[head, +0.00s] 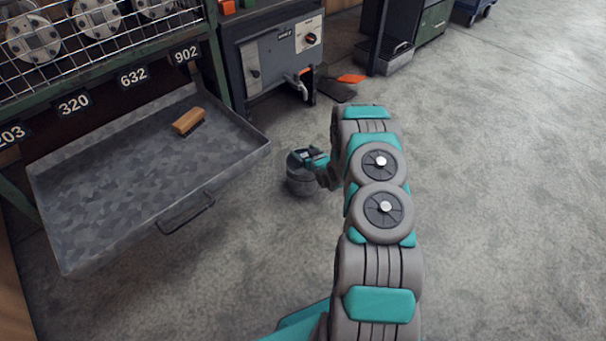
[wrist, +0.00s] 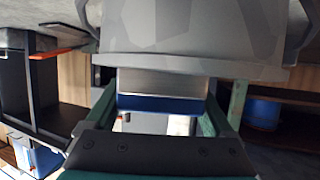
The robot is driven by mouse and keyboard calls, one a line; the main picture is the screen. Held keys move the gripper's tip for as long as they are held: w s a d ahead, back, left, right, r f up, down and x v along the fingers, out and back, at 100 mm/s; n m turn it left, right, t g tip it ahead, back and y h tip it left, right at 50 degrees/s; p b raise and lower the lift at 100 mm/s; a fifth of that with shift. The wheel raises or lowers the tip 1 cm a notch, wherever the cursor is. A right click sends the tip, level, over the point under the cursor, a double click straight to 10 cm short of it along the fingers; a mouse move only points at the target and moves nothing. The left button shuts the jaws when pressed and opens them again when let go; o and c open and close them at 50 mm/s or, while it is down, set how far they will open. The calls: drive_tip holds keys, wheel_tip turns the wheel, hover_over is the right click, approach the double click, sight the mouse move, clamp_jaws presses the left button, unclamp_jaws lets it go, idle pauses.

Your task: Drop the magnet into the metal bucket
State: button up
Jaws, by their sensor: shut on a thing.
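My gripper (wrist: 162,95) is shut on the magnet (wrist: 160,84), a silver block with a blue end, seen between the two green fingers in the wrist view. The grey mottled metal bucket (wrist: 190,30) fills the upper middle of that view, appearing upside down, with its rim close to the magnet. In the head view the bucket (head: 302,185) is a small grey round shape on the floor. My gripper (head: 309,159) is at its top there, and the magnet is not clearly visible. I cannot tell whether the magnet is inside the rim.
A wide grey metal tray (head: 120,170) with a wooden brush (head: 187,121) stands to the left, under a numbered wire rack. A grey machine cabinet (head: 280,60) is behind the bucket. An orange-tipped dark item (head: 338,88) lies nearby. The floor to the right is clear.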

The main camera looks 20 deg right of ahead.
drive_tip(key=o, duration=1.6)
drive_tip(key=v, duration=0.7)
drive_tip(key=shift+s+r, duration=0.15)
drive_tip(key=shift+s, duration=0.25)
drive_tip(key=shift+r, duration=0.1)
